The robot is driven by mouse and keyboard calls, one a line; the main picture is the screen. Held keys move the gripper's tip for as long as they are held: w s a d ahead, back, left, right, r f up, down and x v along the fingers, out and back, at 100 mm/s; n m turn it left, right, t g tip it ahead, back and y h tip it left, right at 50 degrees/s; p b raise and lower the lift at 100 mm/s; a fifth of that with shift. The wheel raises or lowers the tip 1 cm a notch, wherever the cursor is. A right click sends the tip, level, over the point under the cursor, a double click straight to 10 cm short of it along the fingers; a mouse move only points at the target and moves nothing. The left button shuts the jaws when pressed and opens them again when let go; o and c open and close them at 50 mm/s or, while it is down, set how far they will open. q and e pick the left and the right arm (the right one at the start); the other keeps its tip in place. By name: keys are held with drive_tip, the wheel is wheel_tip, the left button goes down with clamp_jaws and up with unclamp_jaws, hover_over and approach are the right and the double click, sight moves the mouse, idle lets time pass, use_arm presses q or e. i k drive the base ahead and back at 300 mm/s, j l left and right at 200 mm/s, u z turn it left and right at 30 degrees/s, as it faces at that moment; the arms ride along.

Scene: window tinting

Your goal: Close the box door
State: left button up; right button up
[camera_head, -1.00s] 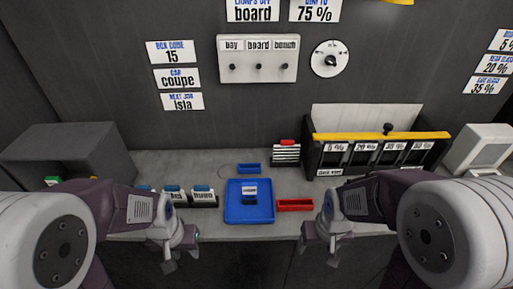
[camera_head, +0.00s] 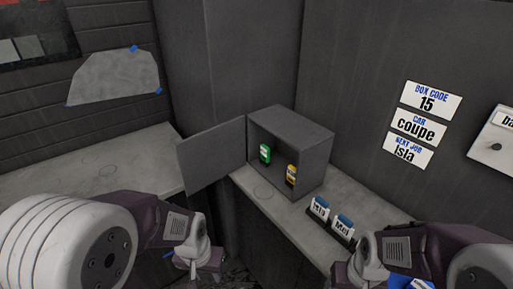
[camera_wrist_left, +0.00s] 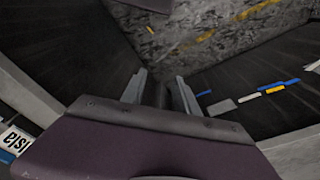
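The grey box (camera_head: 315,140) stands on the counter in the corner in the head view, its front open. Its flat grey door (camera_head: 212,156) is swung wide open to the left, joined near the box's left front edge. A green item (camera_head: 265,153) and a yellow item (camera_head: 291,175) stand inside. My left gripper (camera_head: 203,266) is below the door, apart from it. In the left wrist view its two fingers (camera_wrist_left: 161,92) are spread with nothing between them. My right gripper (camera_head: 347,274) is low at the right, near the counter edge; its opening is unclear.
Two labelled holders with blue tops (camera_head: 331,218) stand on the counter (camera_head: 277,212) to the right of the box. Another counter (camera_head: 95,172) runs along the left, with a gap between the two. Wall signs (camera_head: 420,125) hang at the right.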

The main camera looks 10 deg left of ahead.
sight(204, 157)
drive_tip(key=i+j, duration=0.1)
drive_tip(key=j, duration=0.35)
drive_tip(key=i+j+z, duration=0.1)
drive_tip(key=j, duration=0.35)
drive_tip(key=i+j, duration=0.1)
drive_tip(key=j, duration=0.4)
